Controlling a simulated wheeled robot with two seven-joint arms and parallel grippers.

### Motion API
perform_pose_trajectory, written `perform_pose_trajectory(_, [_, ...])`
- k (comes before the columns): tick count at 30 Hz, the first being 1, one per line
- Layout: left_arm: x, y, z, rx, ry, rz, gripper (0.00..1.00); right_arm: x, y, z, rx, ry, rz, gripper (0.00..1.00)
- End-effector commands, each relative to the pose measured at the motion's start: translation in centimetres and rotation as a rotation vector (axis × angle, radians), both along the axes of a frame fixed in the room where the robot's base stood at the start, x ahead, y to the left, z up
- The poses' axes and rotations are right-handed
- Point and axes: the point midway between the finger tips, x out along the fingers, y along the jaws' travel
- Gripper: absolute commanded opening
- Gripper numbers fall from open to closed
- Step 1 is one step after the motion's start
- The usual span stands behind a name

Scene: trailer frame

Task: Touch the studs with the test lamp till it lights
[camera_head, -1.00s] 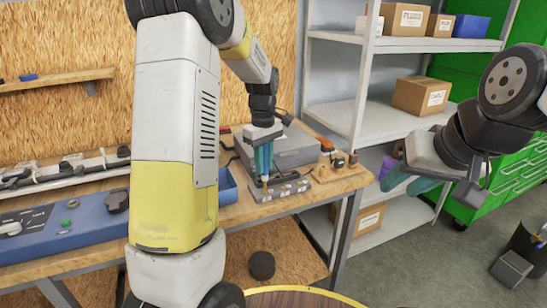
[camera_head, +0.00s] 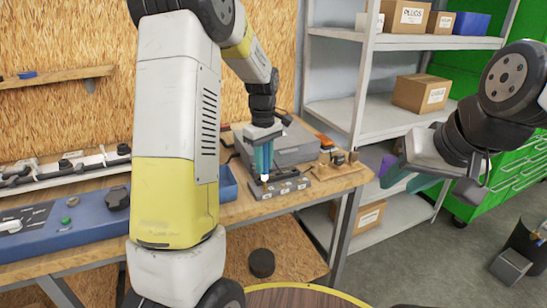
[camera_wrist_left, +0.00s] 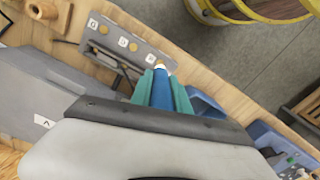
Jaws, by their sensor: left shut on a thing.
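My left gripper (camera_head: 263,158) is shut on the test lamp (camera_wrist_left: 161,88), a blue pen-like body between teal fingers. It points down over a grey strip (camera_head: 294,187) on the bench. In the left wrist view the strip carries round brass studs (camera_wrist_left: 103,29) beside letter labels. The lamp's tan tip lies close to the strip's near end, and I cannot tell whether it touches a stud. In the head view a bright white spot (camera_head: 265,177) shows at the lamp's lower end. My right gripper (camera_head: 407,178) is open and empty, away from the bench.
A grey box (camera_head: 292,150) stands behind the strip, with small brass and orange parts (camera_head: 338,158) to its right. A blue bin (camera_head: 228,184) is left of the strip. Shelves with cartons (camera_head: 421,94) stand behind, beyond the bench's right edge.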

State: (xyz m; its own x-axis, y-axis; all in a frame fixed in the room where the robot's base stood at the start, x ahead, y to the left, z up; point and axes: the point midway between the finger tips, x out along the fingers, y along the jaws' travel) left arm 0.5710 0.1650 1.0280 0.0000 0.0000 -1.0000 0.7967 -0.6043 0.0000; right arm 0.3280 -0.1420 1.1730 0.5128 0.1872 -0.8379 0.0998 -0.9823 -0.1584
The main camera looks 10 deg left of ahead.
Motion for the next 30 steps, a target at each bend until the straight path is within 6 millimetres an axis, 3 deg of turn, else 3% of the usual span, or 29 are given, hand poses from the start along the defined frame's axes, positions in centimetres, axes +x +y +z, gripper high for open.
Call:
perform_pose_trajectory(14, [0.0, 0.0, 0.3, 0.0, -0.001, 0.0, 0.05, 0.0, 0.0, 0.0, 0.0, 0.0, 0.0, 0.36])
perform_pose_trajectory(30, [0.1, 0.0, 4.4, 0.0, -0.002, 0.0, 0.05, 0.0, 0.0, 0.0, 0.0, 0.0, 0.0, 0.36])
